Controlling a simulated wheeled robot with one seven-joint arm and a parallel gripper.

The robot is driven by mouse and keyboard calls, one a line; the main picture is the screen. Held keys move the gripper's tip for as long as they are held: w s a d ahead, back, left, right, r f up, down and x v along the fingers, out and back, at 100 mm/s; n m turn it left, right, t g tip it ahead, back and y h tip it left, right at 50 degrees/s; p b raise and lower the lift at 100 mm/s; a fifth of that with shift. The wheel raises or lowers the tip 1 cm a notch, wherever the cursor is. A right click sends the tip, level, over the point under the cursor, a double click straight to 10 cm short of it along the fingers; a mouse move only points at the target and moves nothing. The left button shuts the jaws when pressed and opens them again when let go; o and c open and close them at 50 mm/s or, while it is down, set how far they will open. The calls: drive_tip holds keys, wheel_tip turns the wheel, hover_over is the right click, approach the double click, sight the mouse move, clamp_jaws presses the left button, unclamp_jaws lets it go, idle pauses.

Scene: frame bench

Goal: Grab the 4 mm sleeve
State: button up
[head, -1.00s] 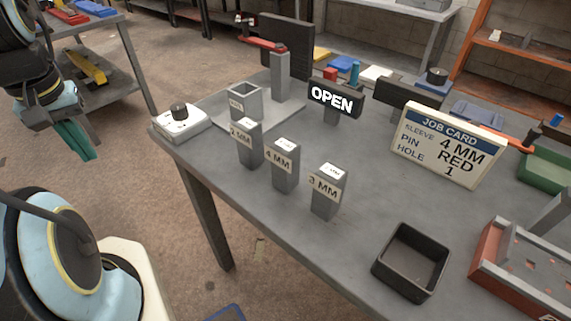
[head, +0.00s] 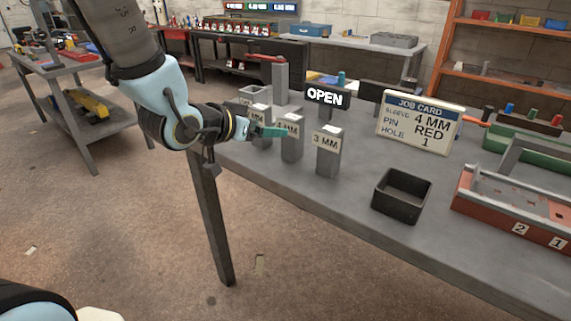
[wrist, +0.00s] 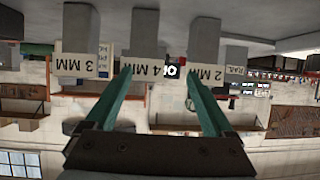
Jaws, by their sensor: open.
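Grey upright blocks labelled 2 MM (head: 260,142), 4 MM (head: 291,150) and 3 MM (head: 327,157) stand in a row along the bench's near edge, with white patches on their tops. I cannot tell whether a separate sleeve sits in the 4 MM block. My gripper (head: 272,132) is open and empty, its teal fingers in front of the row and partly hiding the 2 MM and 4 MM labels. In the wrist view, upside down, the 4 MM block (wrist: 158,32) lies between and beyond my spread fingertips (wrist: 158,76), with 3 MM to its left and 2 MM to its right.
A job card (head: 418,124) reads sleeve 4 MM, pin red, hole 1. An OPEN sign (head: 327,96) stands behind the blocks. A black empty tray (head: 401,195) and a red fixture (head: 500,205) with numbered holes lie to the right. Bare bench separates blocks and tray.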

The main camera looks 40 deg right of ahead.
sight(300, 125)
drive_tip(key=shift+s+d+m+g+h, duration=0.2)
drive_tip(key=shift+s+d, duration=0.2)
drive_tip(key=shift+s, duration=0.25)
drive_tip(key=shift+s+d+m+g+h, duration=0.2)
drive_tip(key=shift+s+d, duration=0.2)
drive_tip(key=shift+s, duration=0.2)
drive_tip(key=p+x, duration=0.1)
drive_tip(key=x, duration=0.3)
drive_tip(key=shift+w+d+f, duration=0.1)
drive_tip(key=shift+w+d, duration=0.1)
drive_tip(key=shift+d, duration=0.15)
drive_tip(key=shift+w+r+p+x, duration=0.15)
drive_tip(key=shift+p+x, duration=0.45)
drive_tip(key=shift+x, duration=0.7)
drive_tip(key=shift+w+r+p+x, duration=0.15)
drive_tip(key=shift+p+x, duration=0.4)
drive_tip(key=shift+x, duration=0.75)
drive_tip(key=shift+c, duration=0.3)
clamp_jaws()
